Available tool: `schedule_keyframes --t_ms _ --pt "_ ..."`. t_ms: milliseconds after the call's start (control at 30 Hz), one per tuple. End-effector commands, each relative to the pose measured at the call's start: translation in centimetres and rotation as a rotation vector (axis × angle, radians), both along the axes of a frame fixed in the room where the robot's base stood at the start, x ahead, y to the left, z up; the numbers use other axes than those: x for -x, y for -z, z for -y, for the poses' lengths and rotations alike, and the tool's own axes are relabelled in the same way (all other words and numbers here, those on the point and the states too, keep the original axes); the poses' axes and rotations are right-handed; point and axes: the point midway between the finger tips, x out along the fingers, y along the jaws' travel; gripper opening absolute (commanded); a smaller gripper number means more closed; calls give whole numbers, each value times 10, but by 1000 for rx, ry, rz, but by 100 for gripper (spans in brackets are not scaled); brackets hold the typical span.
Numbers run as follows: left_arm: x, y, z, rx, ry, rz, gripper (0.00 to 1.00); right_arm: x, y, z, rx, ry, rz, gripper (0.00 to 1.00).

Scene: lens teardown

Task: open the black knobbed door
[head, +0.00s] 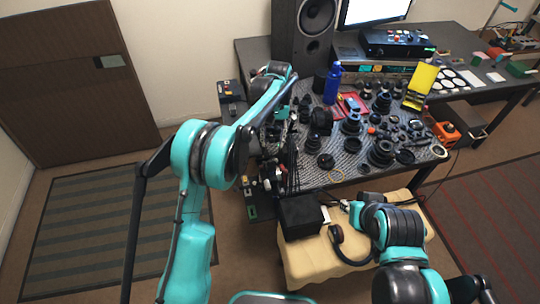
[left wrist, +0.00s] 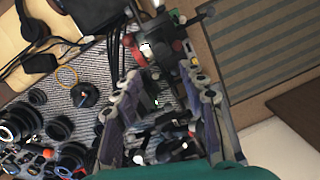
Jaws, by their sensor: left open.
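No black door with a knob is clearly visible. A dark brown door panel (head: 75,95) stands at the far left in the head view, with a small pale plate near its right edge; I see no knob on it. A black box (head: 300,215) sits on a cream-covered stool, and I cannot tell whether it has a door. My left gripper (head: 277,130) is at the table's left edge, far from the brown panel. In the left wrist view its fingers (left wrist: 162,85) are spread over clutter, holding nothing that I can make out. My right arm is at lower right, its fingers unclear.
The table (head: 345,172) is crowded with lens parts. Headphones (head: 345,250) lie on the stool (head: 305,268). A striped mat (head: 85,230) covers open floor at left.

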Motion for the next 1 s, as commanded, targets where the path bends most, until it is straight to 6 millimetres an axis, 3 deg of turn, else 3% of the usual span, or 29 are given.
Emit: schedule_keyframes --t_ms 100,300,467,800,1000 --pt "11 -1 4 -61 -219 64 42 0 -9 0 0 0 0 30" --pt "19 2 4 -105 -426 127 42 0 -13 0 0 0 0 30" --pt "21 16 3 -112 -457 135 42 0 -8 0 0 0 0 30" --pt "24 69 -3 -110 -453 133 42 0 6 0 0 0 0 30" --pt "25 80 -4 -110 -453 133 42 0 9 0 0 0 0 30"
